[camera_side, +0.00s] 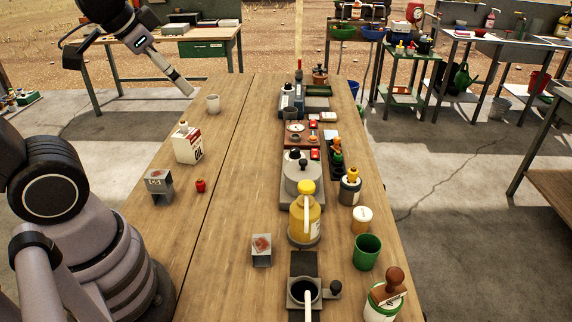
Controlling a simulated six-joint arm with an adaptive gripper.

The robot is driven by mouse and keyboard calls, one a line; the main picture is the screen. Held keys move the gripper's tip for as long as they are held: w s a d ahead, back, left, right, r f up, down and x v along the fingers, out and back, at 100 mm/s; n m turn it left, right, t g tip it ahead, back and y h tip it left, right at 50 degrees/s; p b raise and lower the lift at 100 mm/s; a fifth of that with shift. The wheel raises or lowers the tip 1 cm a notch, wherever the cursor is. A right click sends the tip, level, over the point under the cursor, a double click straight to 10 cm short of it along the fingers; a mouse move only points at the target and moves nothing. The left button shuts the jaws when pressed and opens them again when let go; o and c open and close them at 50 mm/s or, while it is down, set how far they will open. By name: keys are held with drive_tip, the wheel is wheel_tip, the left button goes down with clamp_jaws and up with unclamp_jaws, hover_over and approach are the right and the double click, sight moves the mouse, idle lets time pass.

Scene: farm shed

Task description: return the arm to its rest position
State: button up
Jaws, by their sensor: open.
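My gripper (186,88) hangs at the upper left of the side view, at the end of my arm. It points down and to the right and is raised near the far left edge of the wooden table (228,200). It is open, and I see nothing held in it. The gap between the fingers is hard to see at this angle.
A white and red carton (188,144), a grey block (159,186) and a small red item (201,186) stand on the table's left. A yellow jug (305,215), a green cup (367,251) and several containers line the right. The table's middle-left strip is mostly clear.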

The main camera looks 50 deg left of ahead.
drive_tip(key=s+r+n+g, duration=0.1)
drive_tip(key=s, duration=0.5)
drive_tip(key=shift+n, duration=0.3)
drive_tip(key=shift+a, duration=0.1)
idle(0.7)
